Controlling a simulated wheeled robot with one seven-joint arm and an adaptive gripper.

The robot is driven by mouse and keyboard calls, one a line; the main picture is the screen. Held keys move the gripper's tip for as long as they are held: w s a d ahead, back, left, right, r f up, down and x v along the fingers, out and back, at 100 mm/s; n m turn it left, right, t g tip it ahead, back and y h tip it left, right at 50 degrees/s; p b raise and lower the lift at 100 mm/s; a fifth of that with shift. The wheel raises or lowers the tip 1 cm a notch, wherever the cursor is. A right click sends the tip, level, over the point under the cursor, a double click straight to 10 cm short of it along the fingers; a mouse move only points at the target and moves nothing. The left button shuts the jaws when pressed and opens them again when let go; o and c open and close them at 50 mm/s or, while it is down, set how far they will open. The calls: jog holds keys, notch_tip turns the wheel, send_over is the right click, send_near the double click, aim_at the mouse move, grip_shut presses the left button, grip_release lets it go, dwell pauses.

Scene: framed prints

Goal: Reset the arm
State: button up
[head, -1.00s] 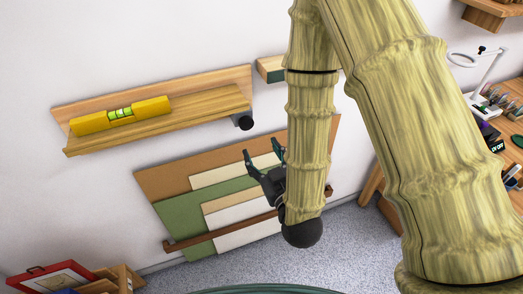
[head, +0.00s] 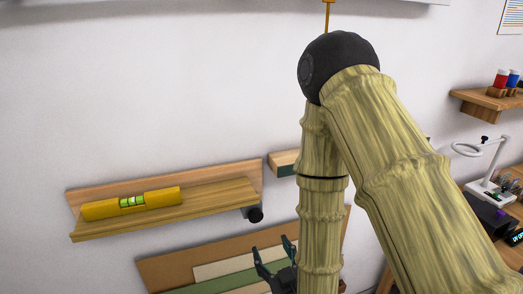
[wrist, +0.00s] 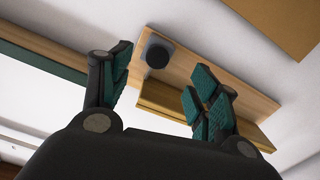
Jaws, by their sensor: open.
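My gripper (head: 275,263) is at the lower middle of the head view, partly hidden behind my own patterned arm. Its dark fingers point up and stand apart, with nothing between them. The wrist view also shows my gripper (wrist: 160,95) with two teal-padded fingers spread and empty. Beyond the fingers there is the wooden wall shelf (wrist: 255,95) with a round dark knob (wrist: 158,53) at its end. In the head view the gripper is below and to the right of that shelf, apart from it.
A yellow spirit level (head: 100,209) lies on the wall shelf (head: 215,196). Boards (head: 165,270) lean against the wall below. A desk with a magnifier lamp (head: 490,165) and a small shelf with jars (head: 490,100) are at right. The wall at upper left is bare.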

jog(key=s+d+f+m+g+h, duration=0.1)
jog(key=s+d+f+g, duration=0.2)
jog(key=f, duration=0.5)
jog(key=s+d+f+m+g+h, duration=0.1)
jog(key=s+d+f+g, duration=0.25)
jog(key=f, duration=0.35)
jog(key=s+d+f+m+g+h, duration=0.1)
jog(key=s+d+f+g+h, duration=0.15)
jog(key=f, duration=0.55)
jog(key=s+d+f+m+g, duration=0.1)
jog(key=s+d+f+g, duration=0.3)
jog(key=s, duration=0.5)
jog(key=s+d+f+m+g, duration=0.2)
jog(key=s+d+f, duration=0.3)
jog(key=s, duration=0.5)
notch_tip(320, 180, down, 2)
jog(key=shift+d+f+g+h, duration=0.1)
jog(key=shift+d+g+h, duration=0.3)
jog(key=shift+g, duration=0.5)
jog(key=shift+w, duration=0.1)
